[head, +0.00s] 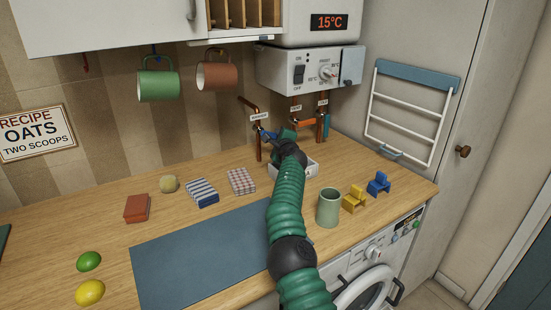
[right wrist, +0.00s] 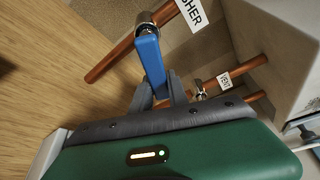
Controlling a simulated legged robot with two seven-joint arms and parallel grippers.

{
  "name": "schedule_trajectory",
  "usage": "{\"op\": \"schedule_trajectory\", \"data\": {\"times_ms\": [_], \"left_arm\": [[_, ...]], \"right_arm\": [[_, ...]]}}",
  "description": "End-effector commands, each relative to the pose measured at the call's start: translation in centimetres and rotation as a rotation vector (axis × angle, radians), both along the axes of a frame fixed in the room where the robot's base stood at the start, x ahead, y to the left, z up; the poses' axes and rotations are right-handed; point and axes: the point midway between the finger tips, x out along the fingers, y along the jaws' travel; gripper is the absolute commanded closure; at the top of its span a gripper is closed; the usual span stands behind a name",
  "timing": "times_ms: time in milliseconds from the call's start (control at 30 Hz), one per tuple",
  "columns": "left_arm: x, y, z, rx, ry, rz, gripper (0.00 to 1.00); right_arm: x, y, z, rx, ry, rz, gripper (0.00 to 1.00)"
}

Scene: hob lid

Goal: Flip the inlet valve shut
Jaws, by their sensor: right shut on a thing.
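A blue valve lever (right wrist: 150,58) sits on a copper pipe (right wrist: 112,62) with a white label ending in "SHER". In the right wrist view the lever points away from the pipe, at an angle across it. My right gripper (right wrist: 163,92) is shut on the lever's free end. In the head view the right gripper (head: 272,133) is beside the leftmost copper pipe (head: 259,146), which bears a small label (head: 259,116). The fingers and lever are small there and partly hidden by my arm. My left gripper is not in view.
Two more labelled pipes stand close right, with an orange handle (head: 302,122) and a blue one (head: 326,126). The boiler control box (head: 311,71) hangs above. A white tray (head: 307,166) is behind my arm; a green cup (head: 329,207) stands right of it.

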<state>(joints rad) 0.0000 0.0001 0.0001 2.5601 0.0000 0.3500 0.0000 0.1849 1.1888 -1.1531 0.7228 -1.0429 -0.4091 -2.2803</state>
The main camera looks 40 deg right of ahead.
Motion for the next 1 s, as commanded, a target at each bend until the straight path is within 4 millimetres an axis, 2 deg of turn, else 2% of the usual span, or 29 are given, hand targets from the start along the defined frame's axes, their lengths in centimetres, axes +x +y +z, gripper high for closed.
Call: {"op": "schedule_trajectory", "data": {"times_ms": [33, 200, 333, 600, 1000], "left_arm": [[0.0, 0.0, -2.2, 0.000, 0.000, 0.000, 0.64], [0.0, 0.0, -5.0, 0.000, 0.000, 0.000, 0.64], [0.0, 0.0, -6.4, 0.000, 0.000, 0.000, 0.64], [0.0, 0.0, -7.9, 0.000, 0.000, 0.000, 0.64], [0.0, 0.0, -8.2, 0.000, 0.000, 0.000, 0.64]], "right_arm": [[-0.1, -0.3, -1.4, -0.043, 0.011, -0.004, 1.00], [-0.1, -0.2, -0.3, -0.187, 0.028, -0.001, 1.00], [-0.1, -0.2, 0.6, -0.278, 0.037, -0.002, 1.00], [0.0, -0.2, 1.7, -0.400, 0.052, -0.003, 1.00], [0.0, 0.0, 2.2, -0.443, 0.057, 0.000, 1.00]]}}
